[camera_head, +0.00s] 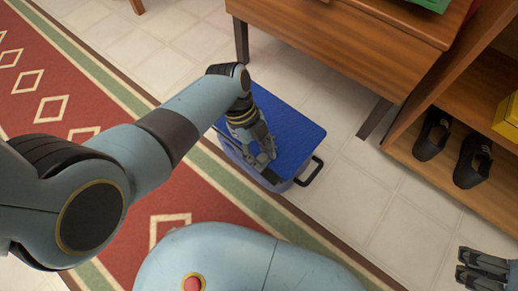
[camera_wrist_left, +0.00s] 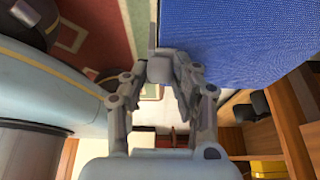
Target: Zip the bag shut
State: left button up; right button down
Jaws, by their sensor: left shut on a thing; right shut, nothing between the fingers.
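The blue bag (camera_head: 292,120) stands on the floor, boxy, with a flat dark blue top and a black handle (camera_head: 310,172) at its near right side. The blue top also fills the upper right of the left wrist view (camera_wrist_left: 245,40). My left gripper (camera_head: 266,158) is at the near edge of the bag's top, shut on a small part there. The fingers (camera_wrist_left: 165,65) hide most of what they hold, so its exact shape cannot be told. My right gripper (camera_head: 484,270) is shut and empty at the lower right, well apart from the bag.
A wooden table (camera_head: 340,40) stands just behind the bag, one leg close to it. A wooden shelf (camera_head: 480,105) with black shoes (camera_head: 433,134) and a yellow box (camera_head: 507,118) is at right. A red patterned rug (camera_head: 60,75) lies at left. Tiled floor (camera_head: 400,225) is clear at right.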

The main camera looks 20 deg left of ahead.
pick_arm(q)
jog(key=shift+s+d, duration=0.1)
jog(key=shift+d, duration=0.1)
jog(key=o, duration=1)
jog(key=v, duration=1.2)
jog(key=shift+a+f, duration=0.1)
